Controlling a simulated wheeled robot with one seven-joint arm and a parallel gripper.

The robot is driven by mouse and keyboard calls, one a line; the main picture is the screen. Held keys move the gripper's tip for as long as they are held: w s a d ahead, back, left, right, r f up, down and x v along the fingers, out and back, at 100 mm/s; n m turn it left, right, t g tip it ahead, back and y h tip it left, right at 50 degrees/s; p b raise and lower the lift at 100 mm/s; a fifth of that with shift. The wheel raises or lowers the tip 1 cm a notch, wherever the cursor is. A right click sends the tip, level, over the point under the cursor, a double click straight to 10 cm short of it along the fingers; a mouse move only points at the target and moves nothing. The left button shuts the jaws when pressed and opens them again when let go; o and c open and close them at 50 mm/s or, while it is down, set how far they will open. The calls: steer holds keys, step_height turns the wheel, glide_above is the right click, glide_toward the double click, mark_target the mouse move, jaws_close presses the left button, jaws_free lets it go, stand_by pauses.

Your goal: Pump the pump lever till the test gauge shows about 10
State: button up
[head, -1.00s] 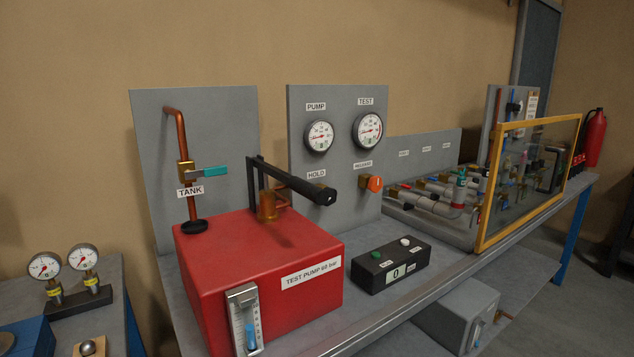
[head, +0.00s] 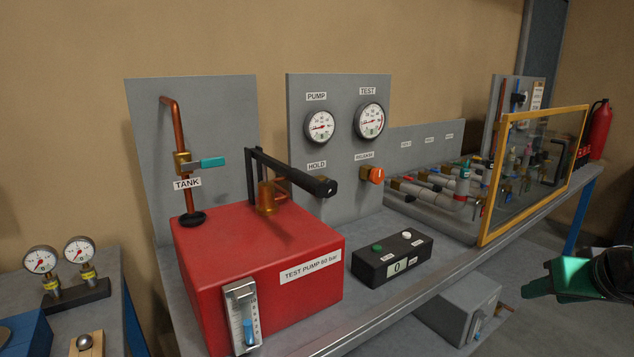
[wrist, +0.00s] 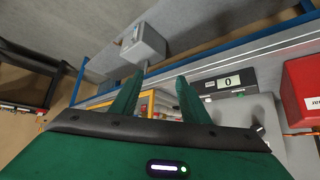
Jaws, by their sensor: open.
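The pump lever (head: 308,181) is a black bar with a thick black grip, reaching out to the right above the red test pump box (head: 225,245). A brass pump body (head: 266,197) stands under it. The test gauge (head: 369,121) is a white dial on the grey panel, right of the pump gauge (head: 320,126); the needles are too small to read exactly. My gripper (head: 530,288) is at the right edge of the head view, in front of the bench and far from the lever. In the wrist view its green fingers (wrist: 158,82) are apart, with nothing held.
An orange release knob (head: 376,175) sits below the test gauge. A black counter box (head: 392,262) reading 0 lies beside the pump. A yellow-framed clear screen (head: 532,170) stands on the bench at right. A grey box (head: 462,308) sits below the bench top.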

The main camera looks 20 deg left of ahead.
mark_target(327, 195)
steer(key=w+a+r+n+t+y, duration=0.25)
steer(key=a+r, duration=0.25)
steer(key=a, duration=0.6)
steer(key=w+a+r+n+t+y, duration=0.15)
steer(key=a+r+y, duration=0.3)
steer(key=a, duration=0.65)
steer(key=s+a+r+n+y, duration=0.1)
steer(key=s+a+r+y, duration=0.1)
steer(key=a, duration=0.3)
steer(key=s+a+r+n+y, duration=0.1)
steer(key=s+a+r+y, duration=0.1)
steer(key=a, duration=0.4)
steer(key=s+a+r+n+y, duration=0.1)
steer(key=s+a+r+y, duration=0.1)
steer(key=a, duration=0.4)
steer(key=shift+s+r, duration=0.3)
steer(key=shift+s, duration=0.3)
steer(key=shift+a+f+g, duration=0.15)
steer(key=shift+f+g, duration=0.15)
steer(key=shift+g, duration=0.1)
steer(key=shift+w+a, duration=0.1)
steer(key=shift+a, duration=0.2)
steer(key=x, duration=0.9)
steer(key=shift+w+a, duration=0.2)
steer(key=shift+w, duration=0.15)
jaws_close()
